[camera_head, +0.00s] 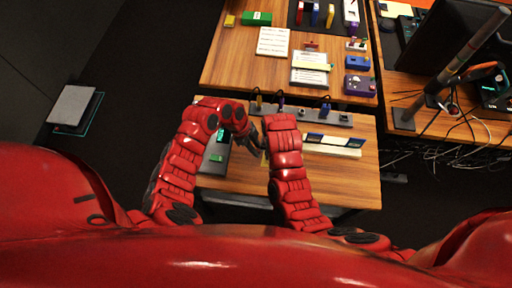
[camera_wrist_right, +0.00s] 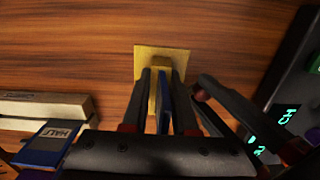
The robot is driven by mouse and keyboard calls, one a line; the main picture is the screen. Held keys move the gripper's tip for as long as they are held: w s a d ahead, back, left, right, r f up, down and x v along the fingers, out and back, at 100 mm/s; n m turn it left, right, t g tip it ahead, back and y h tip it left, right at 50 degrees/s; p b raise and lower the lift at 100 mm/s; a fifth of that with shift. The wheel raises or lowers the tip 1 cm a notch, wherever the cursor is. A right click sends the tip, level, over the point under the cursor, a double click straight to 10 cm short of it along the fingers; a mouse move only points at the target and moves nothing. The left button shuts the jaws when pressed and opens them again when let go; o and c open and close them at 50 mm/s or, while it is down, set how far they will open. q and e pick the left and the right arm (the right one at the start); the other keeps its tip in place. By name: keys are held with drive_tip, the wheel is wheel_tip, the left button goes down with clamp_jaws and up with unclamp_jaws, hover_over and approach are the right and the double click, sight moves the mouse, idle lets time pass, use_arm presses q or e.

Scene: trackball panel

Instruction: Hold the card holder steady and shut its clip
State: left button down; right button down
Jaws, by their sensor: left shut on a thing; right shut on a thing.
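The card holder (camera_wrist_right: 172,56) has a square yellow base flat on the wooden table and a narrow yellow upright. A thin blue piece stands beside the upright; I cannot tell whether it is the clip or a card. My right gripper (camera_wrist_right: 154,80) is shut with its dark fingers on either side of the upright and the blue piece. My left gripper (camera_head: 259,147) reaches in from the left. Its dark fingers (camera_wrist_right: 212,92) show just right of the holder in the wrist view, closed, with their contact on the holder hard to see. In the head view the arms mostly hide the holder.
A cream rack (camera_head: 332,149) with blue-and-white cards lies to the right; one card (camera_wrist_right: 48,142) shows in the wrist view. A dark panel (camera_head: 214,158) with green displays lies on the left. A grey strip (camera_head: 345,119) with cables runs behind.

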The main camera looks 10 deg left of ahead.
use_arm(q)
drive_tip(key=shift+s+d+n+t, duration=0.2)
drive_tip(key=shift+s+n+t, duration=0.1)
drive_tip(key=shift+n, duration=0.5)
drive_tip(key=shift+w, duration=0.1)
drive_tip(key=c, duration=0.7)
unclamp_jaws()
drive_tip(key=v, duration=1.2)
drive_tip(key=shift+r, duration=0.1)
